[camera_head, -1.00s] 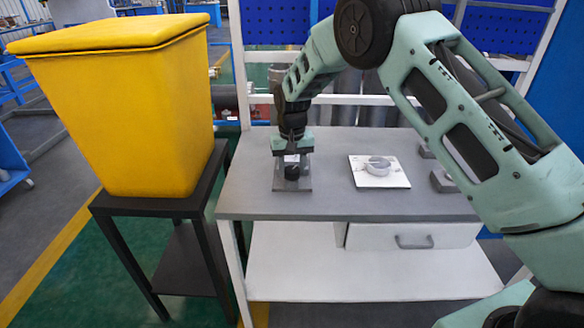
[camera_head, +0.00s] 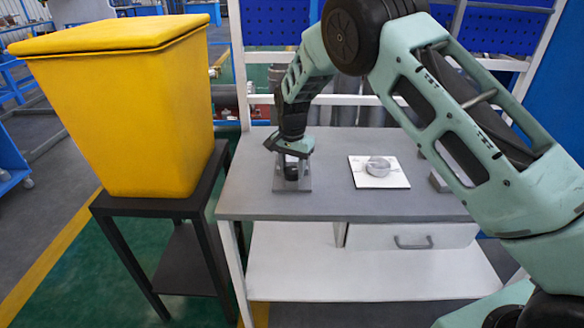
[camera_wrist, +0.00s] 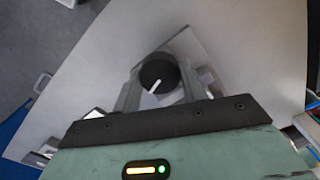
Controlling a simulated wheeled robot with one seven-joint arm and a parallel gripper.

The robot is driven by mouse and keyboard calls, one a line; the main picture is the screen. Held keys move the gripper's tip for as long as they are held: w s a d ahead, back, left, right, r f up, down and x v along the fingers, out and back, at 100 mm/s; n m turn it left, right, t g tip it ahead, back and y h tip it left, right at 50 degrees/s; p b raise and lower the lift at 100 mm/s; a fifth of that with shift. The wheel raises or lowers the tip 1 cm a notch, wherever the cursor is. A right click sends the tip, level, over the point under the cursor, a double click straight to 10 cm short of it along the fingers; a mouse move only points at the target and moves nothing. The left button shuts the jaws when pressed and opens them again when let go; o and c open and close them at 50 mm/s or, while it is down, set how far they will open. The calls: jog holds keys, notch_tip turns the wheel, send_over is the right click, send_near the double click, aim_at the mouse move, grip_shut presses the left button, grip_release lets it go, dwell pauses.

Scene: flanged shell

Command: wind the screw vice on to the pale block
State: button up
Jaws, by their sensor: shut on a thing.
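The screw vice (camera_head: 292,172) stands on a grey base plate (camera_head: 304,186) at the left of the bench. Its round black knob (camera_wrist: 157,71) has a white mark and shows in the wrist view. My gripper (camera_wrist: 158,82) points down over the vice and is shut on the knob, one finger on each side. In the head view my gripper (camera_head: 292,163) covers the top of the vice. I cannot make out the pale block clearly, or whether the vice touches it.
A white square plate (camera_head: 400,181) with a round metal piece (camera_head: 378,166) lies to the right on the grey bench (camera_head: 250,204). A grey part (camera_head: 438,182) lies further right, partly behind my arm. A yellow bin (camera_head: 120,115) stands left of the bench.

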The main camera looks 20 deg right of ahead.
aim_at(292, 170)
jog(key=shift+r, duration=0.1)
dwell(0.3)
jog(key=o, duration=1)
notch_tip(292, 170, up, 17)
jog(key=shift+r+b, duration=0.2)
jog(key=shift+b, duration=1.05)
jog(key=s+a+n+y, duration=0.1)
jog(key=s+a+n, duration=0.4)
jog(key=s, duration=0.7)
jog(key=s+a+n+y, duration=0.1)
jog(key=s+a+n, duration=0.35)
jog(key=s, duration=0.75)
jog(key=s+d+f+n, duration=0.1)
jog(key=s+n, duration=0.1)
jog(key=s, duration=0.4)
jog(key=s+d+f+n+h, duration=0.1)
jog(key=s+f+n, duration=0.1)
jog(key=s, duration=0.4)
jog(key=s+d+f+n, duration=0.1)
jog(key=s+f+n, duration=0.1)
jog(key=s, duration=0.4)
jog(key=shift+s+d+n, duration=0.15)
jog(key=shift+s+n, duration=0.05)
jog(key=shift+n, duration=0.25)
